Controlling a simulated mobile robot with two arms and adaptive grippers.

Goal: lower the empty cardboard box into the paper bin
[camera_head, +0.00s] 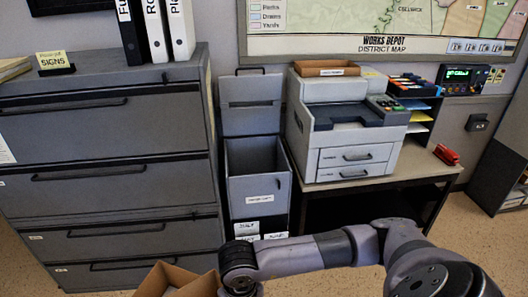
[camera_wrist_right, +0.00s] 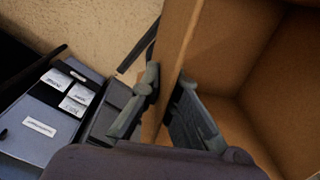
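The cardboard box (camera_head: 178,281) is at the bottom edge of the head view, mostly cut off. In the right wrist view its brown inside (camera_wrist_right: 235,50) fills the right side, and the part in sight is empty. My right gripper (camera_wrist_right: 167,90) has one finger on each side of a box wall and appears shut on it. In the head view my right arm hides this gripper. The paper bin (camera_head: 258,190) is a grey bin with its lid up and its top open, beyond the box. Its labelled front (camera_wrist_right: 38,138) shows in the right wrist view. My left gripper is not in view.
A grey filing cabinet (camera_head: 110,145) stands close on the bin's left. A printer (camera_head: 345,125) on a table (camera_head: 425,166) stands on its right, with a small cardboard tray (camera_head: 326,68) on top. Speckled floor (camera_wrist_right: 75,28) lies open in front.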

